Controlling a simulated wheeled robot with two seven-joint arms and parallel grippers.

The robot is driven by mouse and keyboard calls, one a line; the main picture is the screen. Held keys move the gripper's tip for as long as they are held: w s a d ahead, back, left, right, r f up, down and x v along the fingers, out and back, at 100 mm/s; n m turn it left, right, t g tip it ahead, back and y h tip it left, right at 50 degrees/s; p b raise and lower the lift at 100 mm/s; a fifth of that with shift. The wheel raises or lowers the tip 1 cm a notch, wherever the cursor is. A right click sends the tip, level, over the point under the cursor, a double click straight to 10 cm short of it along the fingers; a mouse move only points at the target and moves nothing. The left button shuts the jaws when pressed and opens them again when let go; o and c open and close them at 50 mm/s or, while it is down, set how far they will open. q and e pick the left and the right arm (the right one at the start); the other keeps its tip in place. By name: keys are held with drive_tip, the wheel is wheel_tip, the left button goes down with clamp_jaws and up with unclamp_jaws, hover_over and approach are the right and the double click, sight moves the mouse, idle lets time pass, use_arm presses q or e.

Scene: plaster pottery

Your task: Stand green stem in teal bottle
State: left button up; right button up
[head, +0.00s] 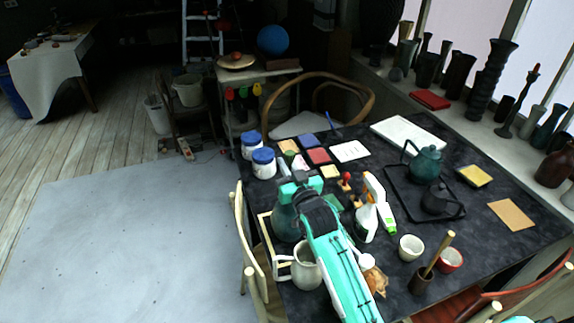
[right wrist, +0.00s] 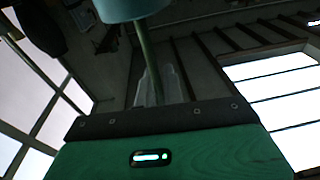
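The teal bottle (head: 284,224) is a dark teal vessel on the near left part of the table, partly covered by my right gripper and arm. My right gripper (head: 300,180) is above and beside it. In the right wrist view, the green stem (right wrist: 147,48) rises from the gripper, with a pale teal cylindrical part (right wrist: 128,9) at its upper end, cut by the frame edge. The gripper looks shut on the stem; the finger contact is partly hidden. The stem cannot be made out clearly in the head view. My left gripper is not in view.
A cream jug (head: 306,268) stands close to the bottle, beside my arm. A white spray bottle (head: 367,212) is to the right. White jars with blue lids (head: 263,164) stand behind left. Cups (head: 411,247) and a dark teapot (head: 425,165) occupy the right side.

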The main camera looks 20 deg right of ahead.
drive_tip(key=o, duration=0.4)
drive_tip(key=shift+r, duration=0.1)
